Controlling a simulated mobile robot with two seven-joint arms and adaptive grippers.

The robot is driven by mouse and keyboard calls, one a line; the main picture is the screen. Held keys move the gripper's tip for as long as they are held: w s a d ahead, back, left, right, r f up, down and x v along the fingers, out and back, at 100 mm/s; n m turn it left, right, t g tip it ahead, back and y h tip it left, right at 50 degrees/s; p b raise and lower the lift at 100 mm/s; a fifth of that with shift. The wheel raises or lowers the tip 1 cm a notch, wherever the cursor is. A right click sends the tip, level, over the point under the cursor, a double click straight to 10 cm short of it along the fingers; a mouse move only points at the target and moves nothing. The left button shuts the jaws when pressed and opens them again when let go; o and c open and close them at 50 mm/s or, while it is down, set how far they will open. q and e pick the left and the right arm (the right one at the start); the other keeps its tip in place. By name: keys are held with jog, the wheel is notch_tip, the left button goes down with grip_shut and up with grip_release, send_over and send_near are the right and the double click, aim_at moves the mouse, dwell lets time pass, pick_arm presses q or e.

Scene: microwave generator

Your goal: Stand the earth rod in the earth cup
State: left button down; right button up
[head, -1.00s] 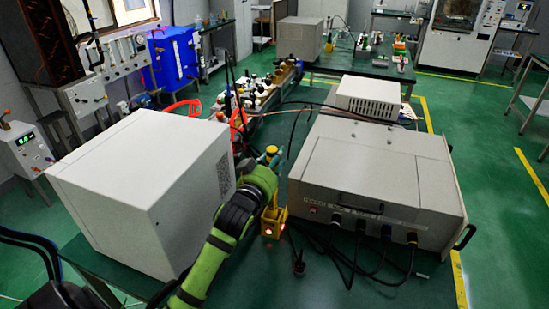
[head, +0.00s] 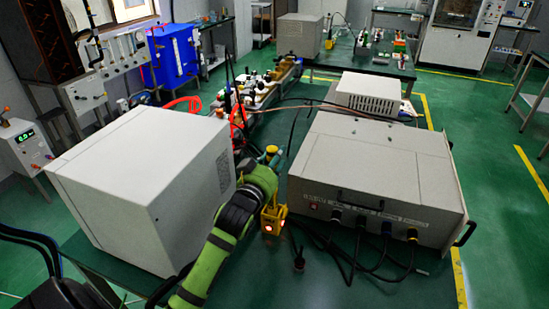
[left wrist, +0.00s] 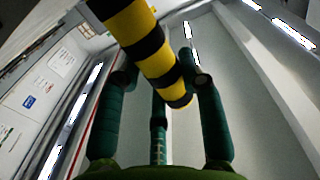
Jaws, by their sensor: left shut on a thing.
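A yellow holder with an orange glow, apparently the earth cup (head: 273,222), stands on the table just below the gripper. My wrist hides part of the rod, so I cannot tell whether its lower end is in the cup. My right gripper is not in view.
A large pale box (head: 140,190) stands close on the left, and a grey instrument (head: 380,180) with black cables on the right. A small dark piece (head: 299,262) is on the table in front of it.

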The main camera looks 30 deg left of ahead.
pick_arm(q)
jog(key=c, duration=0.7)
grip_release()
jog(key=s+d, duration=0.2)
jog(key=s, duration=1)
jog(key=shift+d, duration=0.2)
jog(key=shift+w, duration=0.1)
